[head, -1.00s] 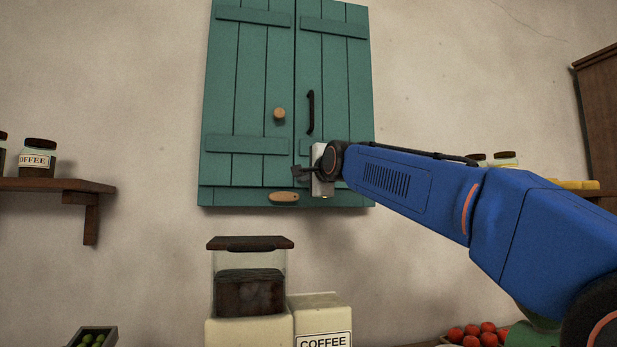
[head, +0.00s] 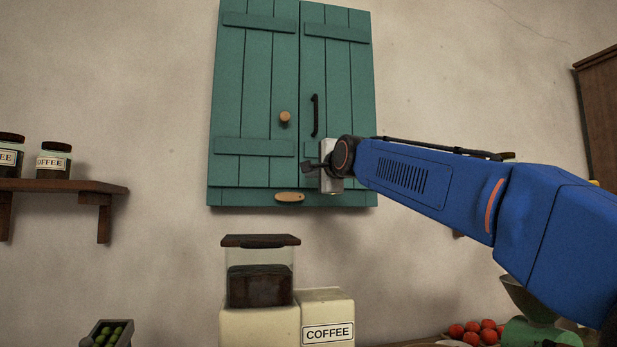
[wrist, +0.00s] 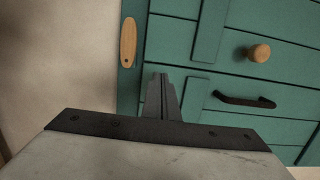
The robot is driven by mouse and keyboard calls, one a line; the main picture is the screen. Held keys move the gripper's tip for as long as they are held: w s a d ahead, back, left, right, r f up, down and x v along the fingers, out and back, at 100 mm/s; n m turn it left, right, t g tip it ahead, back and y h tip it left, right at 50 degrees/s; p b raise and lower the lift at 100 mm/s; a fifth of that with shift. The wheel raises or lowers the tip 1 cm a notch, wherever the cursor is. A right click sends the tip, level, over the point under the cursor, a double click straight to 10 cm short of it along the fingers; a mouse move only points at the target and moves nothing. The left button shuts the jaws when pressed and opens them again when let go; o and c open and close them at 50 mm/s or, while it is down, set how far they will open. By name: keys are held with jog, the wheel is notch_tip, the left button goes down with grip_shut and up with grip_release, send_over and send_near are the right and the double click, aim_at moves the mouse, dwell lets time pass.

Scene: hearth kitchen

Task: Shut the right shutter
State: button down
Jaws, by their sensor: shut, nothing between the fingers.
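The right shutter (head: 346,80) is a teal plank door with a black bar handle (head: 315,115). It looks level with the left shutter (head: 258,80), which has a round wooden knob (head: 285,118); a thin dark seam runs between them. A wooden latch piece (head: 289,197) lies lengthwise on the bottom board. My gripper (head: 309,165) is shut and empty in front of the shutters' lower part, below the handle. In the wrist view its fingers (wrist: 161,92) point at the teal boards, between latch (wrist: 128,42) and handle (wrist: 243,100). I cannot tell whether they touch.
A coffee grinder (head: 258,285) and a COFFEE box (head: 327,318) stand below the shutters. A shelf with jars (head: 60,187) is at left. Red fruit (head: 477,331) and a green object (head: 535,331) are at lower right.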

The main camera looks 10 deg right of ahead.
jog(key=s, duration=0.8)
jog(key=shift+s, duration=0.25)
